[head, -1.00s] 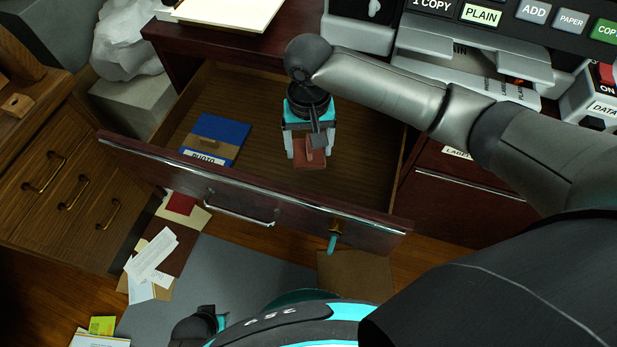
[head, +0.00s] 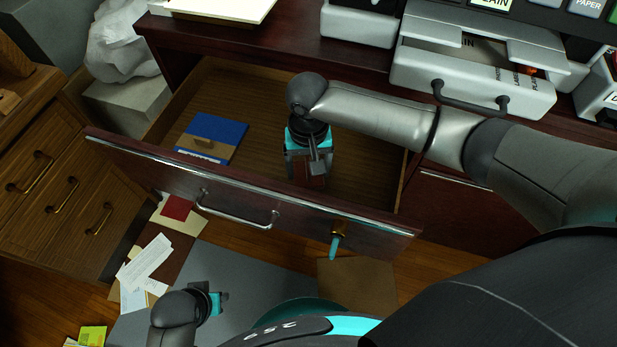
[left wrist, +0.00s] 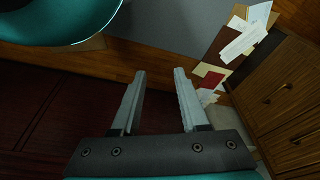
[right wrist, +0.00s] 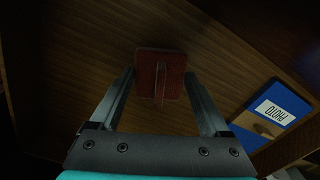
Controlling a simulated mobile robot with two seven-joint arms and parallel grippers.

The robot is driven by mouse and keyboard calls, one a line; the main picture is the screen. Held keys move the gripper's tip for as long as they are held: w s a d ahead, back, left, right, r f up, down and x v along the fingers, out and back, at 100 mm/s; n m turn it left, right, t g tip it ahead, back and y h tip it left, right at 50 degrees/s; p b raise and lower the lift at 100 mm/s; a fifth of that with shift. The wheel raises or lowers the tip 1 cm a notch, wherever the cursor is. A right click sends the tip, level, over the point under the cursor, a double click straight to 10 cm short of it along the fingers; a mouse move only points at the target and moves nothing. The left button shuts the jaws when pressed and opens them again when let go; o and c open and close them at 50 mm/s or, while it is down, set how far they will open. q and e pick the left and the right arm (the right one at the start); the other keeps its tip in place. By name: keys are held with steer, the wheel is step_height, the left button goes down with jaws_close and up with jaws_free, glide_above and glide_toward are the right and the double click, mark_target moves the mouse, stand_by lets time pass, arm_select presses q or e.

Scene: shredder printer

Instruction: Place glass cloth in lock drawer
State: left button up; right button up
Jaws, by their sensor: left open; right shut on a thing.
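The lock drawer (head: 155,168) stands open, with a key (head: 335,245) in its front. My right gripper (head: 310,180) points down inside the right part of the drawer. It is shut on a red-brown piece with a raised ridge, which I take for the glass cloth (right wrist: 160,72); the piece shows between the fingertips in the right wrist view. It is close over the drawer floor; I cannot tell if it touches. In the head view the gripper partly hides it. My left gripper (left wrist: 158,75) is open and empty, low outside the drawer front.
A blue item labelled PHOTO (right wrist: 277,112) lies in the drawer's left part; it also shows in the head view (head: 212,135). The drawer floor between is clear. A wooden cabinet (head: 60,190) stands left. Papers (head: 145,262) lie on the floor. A copier tray (head: 475,80) is behind.

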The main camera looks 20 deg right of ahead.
mark_target(309, 178)
step_height(309, 178, down, 3)
steer(key=shift+f+b, duration=0.1)
steer(key=shift+b, duration=0.8)
arm_select(q)
steer(key=shift+t, duration=0.4)
steer(key=shift+w+d+r, duration=0.1)
steer(key=shift+w+r, duration=0.2)
steer(key=shift+r, duration=0.4)
steer(key=shift+w+r, duration=0.35)
steer(key=shift+r, duration=0.35)
steer(key=shift+w+d+r, duration=0.1)
steer(key=shift+w+r, duration=0.2)
steer(key=shift+r, duration=0.4)
arm_select(e)
steer(key=shift+f, duration=0.35)
steer(key=shift+f, duration=0.15)
arm_select(q)
steer(key=shift+f, duration=0.1)
arm_select(e)
steer(key=o, duration=1.3)
